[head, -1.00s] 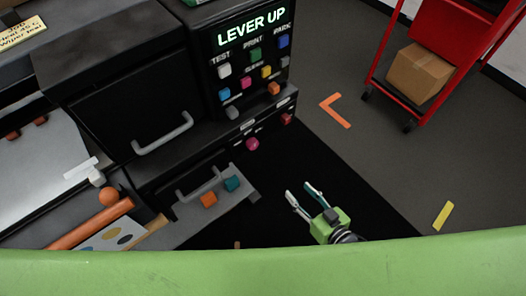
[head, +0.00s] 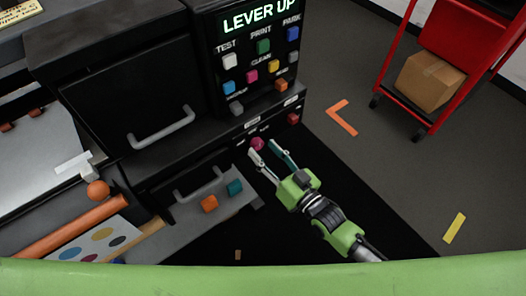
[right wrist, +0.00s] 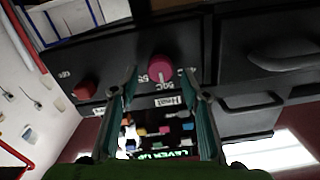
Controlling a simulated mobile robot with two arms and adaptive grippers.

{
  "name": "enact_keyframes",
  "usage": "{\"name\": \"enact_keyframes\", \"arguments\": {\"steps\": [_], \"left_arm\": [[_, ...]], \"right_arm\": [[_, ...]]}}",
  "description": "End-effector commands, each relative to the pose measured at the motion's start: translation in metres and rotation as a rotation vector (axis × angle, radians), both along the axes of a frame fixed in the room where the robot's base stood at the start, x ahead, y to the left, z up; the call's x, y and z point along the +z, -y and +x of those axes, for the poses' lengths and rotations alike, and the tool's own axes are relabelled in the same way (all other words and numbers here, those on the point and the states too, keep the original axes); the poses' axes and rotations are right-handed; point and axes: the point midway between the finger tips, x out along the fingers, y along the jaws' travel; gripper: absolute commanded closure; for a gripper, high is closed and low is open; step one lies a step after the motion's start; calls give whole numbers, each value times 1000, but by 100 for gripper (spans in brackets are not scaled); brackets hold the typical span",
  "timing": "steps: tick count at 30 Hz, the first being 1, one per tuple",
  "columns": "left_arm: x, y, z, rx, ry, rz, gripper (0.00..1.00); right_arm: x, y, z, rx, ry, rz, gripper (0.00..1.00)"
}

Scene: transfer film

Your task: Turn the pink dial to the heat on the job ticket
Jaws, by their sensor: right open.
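The pink dial (head: 257,144) sits on the black front panel of the machine, below the button panel. In the right wrist view the dial (right wrist: 160,68) shows close ahead, between and just beyond my fingertips, with temperature markings and a "Heat" label beside it. A pale line marks the dial's face. My right gripper (head: 264,151) is open and empty, its fingertips close to the dial; I cannot tell whether they touch it. The fingers also show in the right wrist view (right wrist: 163,82). My left gripper is out of view. I cannot make out a job ticket.
A red knob (head: 293,118) sits to the right of the dial. The display (head: 258,17) reads "LEVER UP" above several coloured buttons. A drawer handle (head: 199,186) and orange and teal blocks are at lower left. A red cart (head: 462,60) with a box stands at the right.

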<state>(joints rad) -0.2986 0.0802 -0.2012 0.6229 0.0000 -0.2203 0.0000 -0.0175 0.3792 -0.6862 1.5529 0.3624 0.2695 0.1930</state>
Motion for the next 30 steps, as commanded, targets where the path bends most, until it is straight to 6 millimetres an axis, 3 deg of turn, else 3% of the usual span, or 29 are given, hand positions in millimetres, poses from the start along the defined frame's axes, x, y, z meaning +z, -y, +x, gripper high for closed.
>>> {"name": "enact_keyframes", "arguments": {"steps": [4,14,18,30], "left_arm": [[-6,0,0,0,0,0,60],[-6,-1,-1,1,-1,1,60],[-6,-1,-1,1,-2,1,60],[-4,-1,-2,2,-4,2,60]], "right_arm": [[-1,-7,10,0,1,-1,58],[0,-9,12,0,0,-1,58],[0,-9,12,0,0,-1,94],[0,-9,12,0,23,-34,96]]}}
